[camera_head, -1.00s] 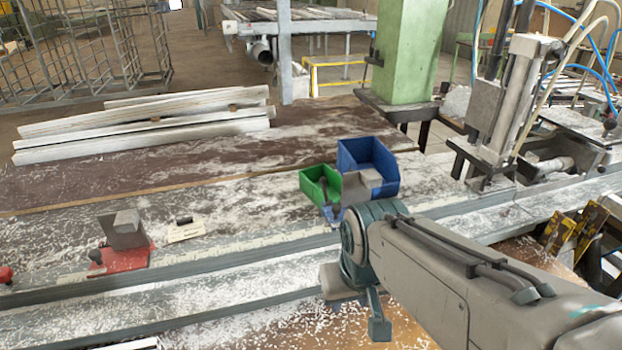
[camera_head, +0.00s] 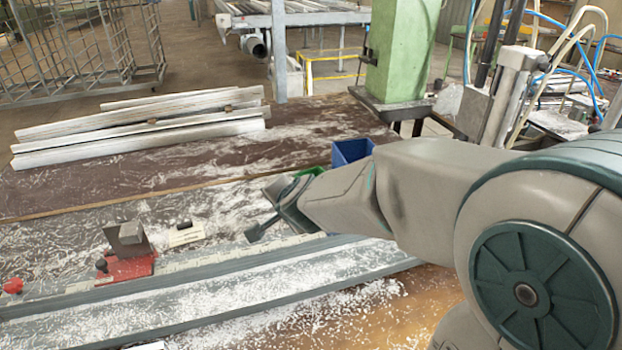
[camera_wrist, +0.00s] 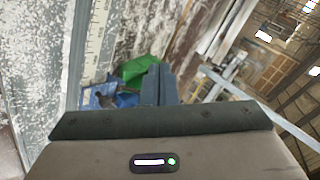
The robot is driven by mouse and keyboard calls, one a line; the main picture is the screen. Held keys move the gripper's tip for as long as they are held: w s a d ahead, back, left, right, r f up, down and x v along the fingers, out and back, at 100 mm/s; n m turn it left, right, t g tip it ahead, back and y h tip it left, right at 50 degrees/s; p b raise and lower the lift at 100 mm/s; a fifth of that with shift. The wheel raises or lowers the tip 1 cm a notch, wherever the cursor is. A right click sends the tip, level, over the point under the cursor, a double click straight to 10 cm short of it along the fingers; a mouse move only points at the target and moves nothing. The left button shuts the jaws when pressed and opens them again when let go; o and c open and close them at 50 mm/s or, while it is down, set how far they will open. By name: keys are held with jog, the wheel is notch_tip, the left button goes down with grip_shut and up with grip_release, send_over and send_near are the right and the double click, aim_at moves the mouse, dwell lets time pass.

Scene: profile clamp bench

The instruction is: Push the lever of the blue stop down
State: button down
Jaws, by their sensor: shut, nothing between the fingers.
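The blue stop (camera_wrist: 98,97) shows in the wrist view, left of my fingers and below the green bin, with a dark part on it that may be its lever. My gripper blocks some of that area. In the head view my arm hides the blue stop, so its lever position cannot be told. My gripper (camera_head: 252,236) points down and left above the bench rail in the head view. Its fingers (camera_wrist: 158,84) are together in the wrist view, with nothing between them. I see no clear contact with the stop.
A red stop (camera_head: 128,268) with a grey block stands on the rail at left, beside a small pale plate (camera_head: 186,234). A green bin (camera_wrist: 138,68) and a blue bin (camera_head: 350,150) are behind my arm. White profiles (camera_head: 140,125) lie at the back. Shavings cover the bench.

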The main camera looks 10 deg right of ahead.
jog(key=shift+w+d+r+m+h+p, duration=0.1)
jog(key=shift+w+d+m+h+p, duration=0.4)
jog(key=shift+d+m+h, duration=0.6)
jog(key=shift+w+d+m+h+p, duration=0.55)
jog(key=shift+m+h, duration=0.8)
jog(key=shift+m, duration=0.4)
jog(key=shift+w+d+r+m+h+p, duration=0.1)
jog(key=shift+w+d+m+h+p, duration=0.35)
jog(key=shift+d+m+h, duration=0.65)
jog(key=shift+a+f+m, duration=0.1)
jog(key=shift+a+m, duration=0.1)
jog(key=shift+m, duration=0.15)
jog(key=b+x, duration=0.3)
jog(key=x, duration=1.1)
jog(key=shift+s+d, duration=0.1)
